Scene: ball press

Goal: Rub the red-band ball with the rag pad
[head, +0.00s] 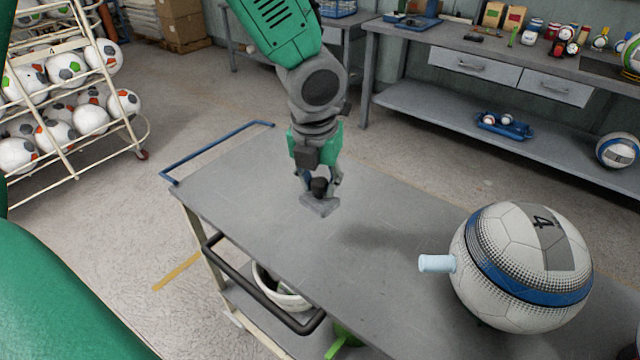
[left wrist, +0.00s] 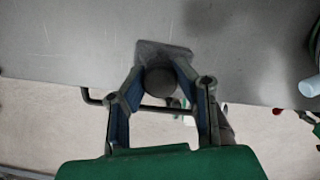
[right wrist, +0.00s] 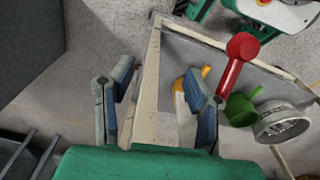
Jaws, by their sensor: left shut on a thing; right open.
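The rag pad (head: 320,207) is a flat grey pad with a dark round knob. My left gripper (head: 319,182) is shut on the knob. In the left wrist view, the fingers (left wrist: 159,80) close around the knob, with the pad (left wrist: 178,52) beyond. The pad is at or just above the bench top; I cannot tell if it touches. A large white ball (head: 522,268) at the bench's right end has a blue band, a grey panel marked 4 and a pale blue peg (head: 437,263). I see no red band. My right gripper (right wrist: 158,72) is open and empty.
The grey bench top (head: 270,215) is clear between pad and ball. A blue rail (head: 220,150) and black handle (head: 250,280) edge it. A white bucket (head: 283,290) sits below. The right wrist view shows a red tool (right wrist: 238,55) and a green can (right wrist: 241,108).

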